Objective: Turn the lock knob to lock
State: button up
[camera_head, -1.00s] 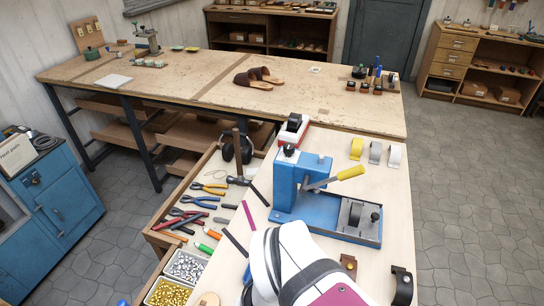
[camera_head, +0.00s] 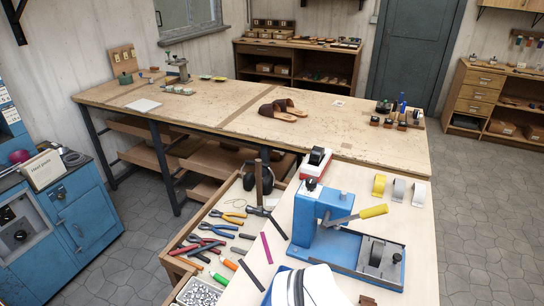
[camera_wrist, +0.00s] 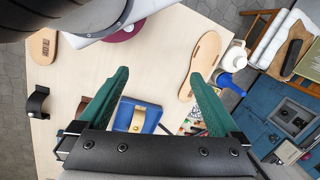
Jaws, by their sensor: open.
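I cannot tell for certain which part is the lock knob. In the head view, a blue press (camera_head: 306,220) with a yellow-ended lever (camera_head: 373,212) stands on the light workbench. A small dark knob (camera_head: 397,257) shows at its base's right end. A blue cabinet (camera_head: 70,215) at the left has a recessed panel with a dark round part (camera_head: 20,236). A blue cabinet with a dark panel (camera_wrist: 297,117) also shows at the right of the wrist view. My gripper (camera_wrist: 160,73) is open and empty, its green fingers spread above the bench. It is hidden in the head view.
A tool drawer (camera_head: 215,240) with pliers and a hammer lies left of the press. Sandals (camera_head: 284,111) lie on the large back table (camera_head: 200,115). In the wrist view, a sole (camera_wrist: 202,62) and a blue item with a tan strap (camera_wrist: 138,115) lie below. Grey floor is free at right.

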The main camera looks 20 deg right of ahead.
jog(key=shift+n+t, duration=0.4)
jog(key=w+r, duration=0.1)
jog(key=w, duration=0.1)
jog(key=w+d+r, duration=0.1)
jog(key=w, duration=0.1)
jog(key=w+r, duration=0.2)
jog(key=shift+w+d, duration=0.15)
jog(key=shift+d, duration=0.1)
jog(key=c, duration=0.4)
notch_tip(320, 180, up, 12)
jog(key=n+t+h, duration=0.2)
jog(key=n+t, duration=0.2)
jog(key=n, duration=0.1)
send_over(312, 180)
jog(key=s, duration=0.7)
jog(key=x, duration=1.5)
jog(key=shift+w+a+r, duration=0.1)
jog(key=shift+a, duration=0.1)
jog(key=shift+w+f, duration=0.2)
jog(key=shift+f, duration=0.3)
grip_shut()
